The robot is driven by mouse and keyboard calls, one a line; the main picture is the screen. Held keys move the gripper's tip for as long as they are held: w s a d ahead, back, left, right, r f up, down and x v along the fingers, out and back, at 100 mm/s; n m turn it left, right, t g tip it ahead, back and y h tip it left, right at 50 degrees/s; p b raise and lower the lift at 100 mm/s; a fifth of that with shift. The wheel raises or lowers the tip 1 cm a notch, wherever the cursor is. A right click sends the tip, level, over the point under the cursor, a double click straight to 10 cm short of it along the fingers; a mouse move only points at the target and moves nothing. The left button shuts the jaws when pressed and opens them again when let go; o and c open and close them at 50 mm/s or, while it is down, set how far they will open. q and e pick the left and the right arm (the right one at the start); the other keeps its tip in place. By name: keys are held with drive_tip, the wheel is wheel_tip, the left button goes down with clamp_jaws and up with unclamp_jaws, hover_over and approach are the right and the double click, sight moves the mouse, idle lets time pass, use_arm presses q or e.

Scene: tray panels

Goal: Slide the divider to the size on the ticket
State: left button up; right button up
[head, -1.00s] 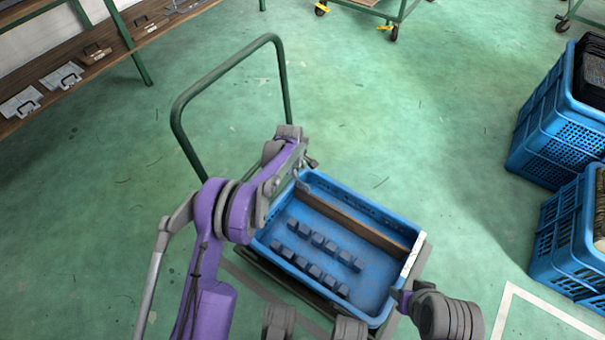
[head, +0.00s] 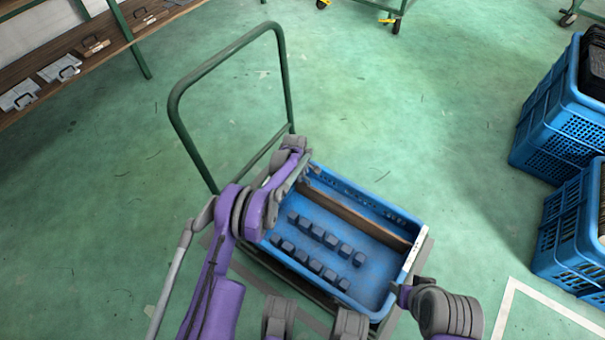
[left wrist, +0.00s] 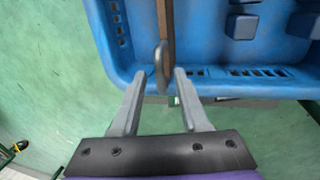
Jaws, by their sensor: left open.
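The blue tray (head: 396,290) sits on a trolley, with a brown wooden divider (head: 362,219) along its far side. A white strip, perhaps the ticket (head: 412,256), is on its right rim; no writing is readable. My left gripper (head: 308,178) is at the divider's left end. In the left wrist view my left gripper (left wrist: 160,82) is open.
Dark blue blocks (head: 317,232) stand in two rows on the tray floor. The trolley's green handle (head: 173,100) rises behind the left arm. Blue crates (head: 550,140) stand at the right. A shelf (head: 100,58) is at upper left. Green floor lies open beyond the tray.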

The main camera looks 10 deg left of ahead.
use_arm(q)
clamp_jaws()
idle(1.3)
